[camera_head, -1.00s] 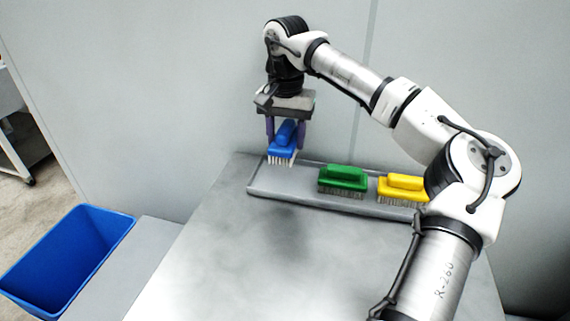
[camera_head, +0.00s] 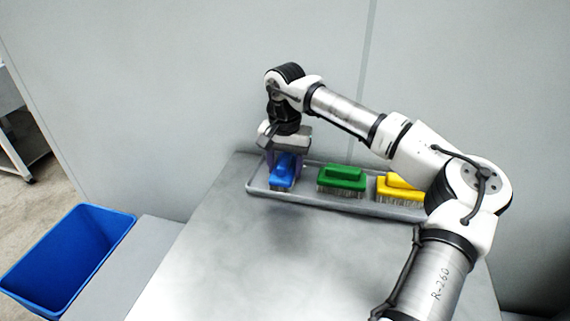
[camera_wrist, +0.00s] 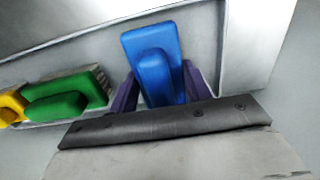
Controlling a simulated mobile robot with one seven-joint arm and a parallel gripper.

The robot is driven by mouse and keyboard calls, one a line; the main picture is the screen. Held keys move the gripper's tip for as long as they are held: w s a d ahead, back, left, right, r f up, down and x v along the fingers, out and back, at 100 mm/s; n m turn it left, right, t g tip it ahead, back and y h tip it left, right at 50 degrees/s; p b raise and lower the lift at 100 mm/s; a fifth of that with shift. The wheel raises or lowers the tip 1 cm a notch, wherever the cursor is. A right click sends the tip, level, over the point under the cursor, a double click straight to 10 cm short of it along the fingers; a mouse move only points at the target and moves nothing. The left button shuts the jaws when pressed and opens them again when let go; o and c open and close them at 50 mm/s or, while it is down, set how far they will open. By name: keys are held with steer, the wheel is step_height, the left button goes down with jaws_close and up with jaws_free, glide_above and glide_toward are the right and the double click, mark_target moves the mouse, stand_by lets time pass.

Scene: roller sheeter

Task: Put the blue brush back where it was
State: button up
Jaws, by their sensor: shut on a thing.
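The blue brush (camera_head: 284,173) is at the left end of the grey tray (camera_head: 330,202), bristles down and turned at an angle to the other brushes. My gripper (camera_head: 284,162) is above it, with its purple fingers shut on its handle. In the wrist view the blue brush (camera_wrist: 155,65) sits between the two fingers (camera_wrist: 158,88), over or in the tray. Whether the bristles touch the tray floor is hard to tell.
A green brush (camera_head: 342,180) stands mid-tray, and a yellow brush (camera_head: 398,190) stands at the right, partly behind my arm. A wall is close behind the tray. The metal table (camera_head: 270,260) in front is clear. A blue bin (camera_head: 70,255) is at the lower left.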

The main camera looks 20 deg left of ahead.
mark_target(285, 158)
steer(key=o, duration=0.9)
steer(key=shift+o, duration=0.2)
step_height(285, 158, up, 12)
steer(key=shift+r+b, duration=0.15)
steer(key=shift+b, duration=0.25)
